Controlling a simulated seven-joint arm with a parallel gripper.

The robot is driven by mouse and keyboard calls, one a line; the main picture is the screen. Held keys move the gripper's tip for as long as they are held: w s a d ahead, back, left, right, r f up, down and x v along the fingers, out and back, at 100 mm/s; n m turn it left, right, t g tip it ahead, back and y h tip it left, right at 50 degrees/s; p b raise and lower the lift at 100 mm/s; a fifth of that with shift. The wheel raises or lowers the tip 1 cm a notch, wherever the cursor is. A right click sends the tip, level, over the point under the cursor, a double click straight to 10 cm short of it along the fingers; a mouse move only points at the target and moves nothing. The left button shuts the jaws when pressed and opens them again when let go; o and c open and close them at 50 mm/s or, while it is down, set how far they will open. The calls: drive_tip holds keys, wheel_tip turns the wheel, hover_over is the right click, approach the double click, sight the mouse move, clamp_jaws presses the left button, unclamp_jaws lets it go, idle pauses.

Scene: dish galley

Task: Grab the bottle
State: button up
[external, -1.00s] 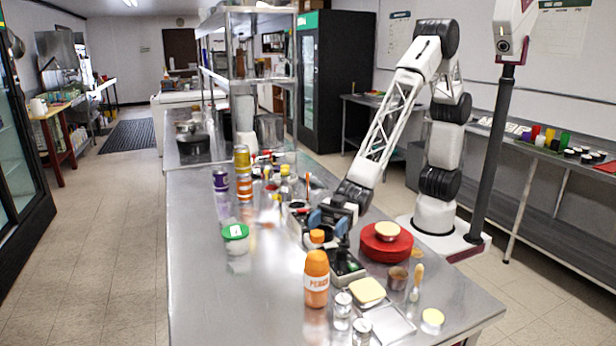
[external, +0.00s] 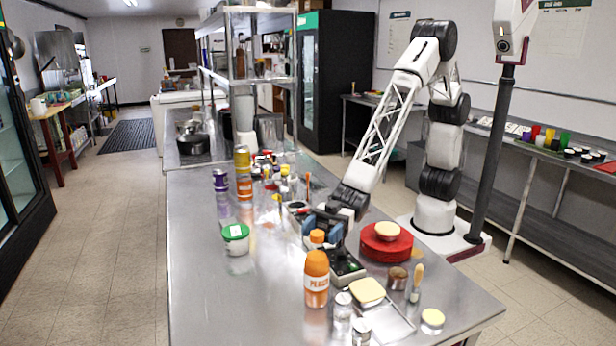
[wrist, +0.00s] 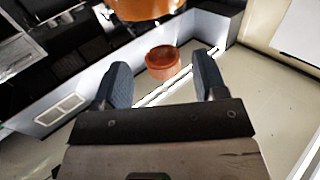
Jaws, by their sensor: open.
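An orange bottle (external: 316,285) with a pale label stands upright on the steel table in the external view. A small orange cap-like piece (external: 317,237) shows behind it, at my gripper's fingers. My gripper (external: 324,228) is open, pointing down beyond the bottle. In the wrist view its two blue-grey fingers (wrist: 162,82) are apart, with a small orange-brown round piece (wrist: 163,65) showing between and past them. A larger orange rounded thing (wrist: 146,8) is cut off at the top edge; I cannot tell if it is the bottle. I see no contact.
A red round stack (external: 386,246) is right of my gripper. A dark box-like holder (external: 346,268) lies just below it. Glass jars (external: 342,310) and a tray (external: 390,325) are near the front. A green-lidded tub (external: 236,238) is to the left, with clear steel around it.

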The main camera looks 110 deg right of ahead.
sight(314, 240)
drive_tip(key=shift+x, duration=2.15)
drive_tip(key=shift+s+a+f, duration=0.1)
drive_tip(key=shift+a, duration=0.05)
drive_tip(key=shift+c, duration=0.3)
clamp_jaws()
